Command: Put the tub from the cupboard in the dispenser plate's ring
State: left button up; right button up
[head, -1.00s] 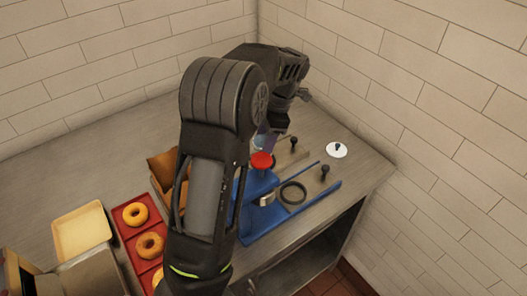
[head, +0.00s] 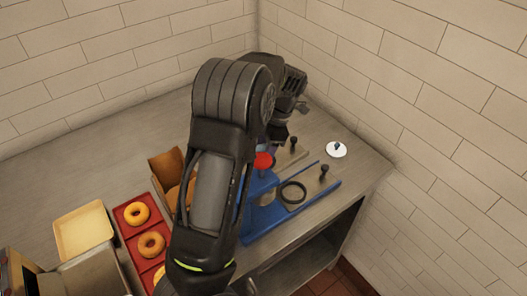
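A black ring (head: 293,192) lies on the blue dispenser plate (head: 262,226) at the right part of the counter, and nothing stands in it. My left arm comes up from the bottom and reaches over the counter behind the plate. Its gripper (head: 279,132) points down behind the red knob (head: 263,160); its fingertips are mostly hidden. A small bluish shape shows under the gripper, but I cannot tell whether it is the tub or whether it is held. The cupboard (head: 318,246) under the counter is open and dark inside; no tub shows there. My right gripper is not in view.
A white round lid (head: 336,149) lies at the back right. Two black-knobbed pieces (head: 324,170) stand by the plate. A red tray (head: 133,232) of bagels, a beige tray (head: 82,230) and a brown box (head: 166,168) are on the left. Tiled walls close the back and right.

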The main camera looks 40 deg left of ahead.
pick_arm(q)
jog(key=shift+s+d+f+b, duration=0.2)
jog(key=shift+s+f+b, duration=0.1)
jog(key=shift+f, duration=0.3)
jog(key=o, duration=1.4)
jog(key=shift+f, duration=0.15)
jog(key=shift+w+r+p, duration=0.15)
jog(key=shift+r+p, duration=0.35)
jog(key=shift+r, duration=0.15)
jog(key=v, duration=0.4)
jog(key=b+v, duration=0.1)
jog(key=v, duration=0.3)
jog(key=shift+w+a+r+b, duration=0.1)
jog(key=shift+w+r+b, duration=0.15)
jog(key=shift+w+b, duration=0.05)
jog(key=p+v, duration=0.3)
jog(key=shift+r, duration=0.45)
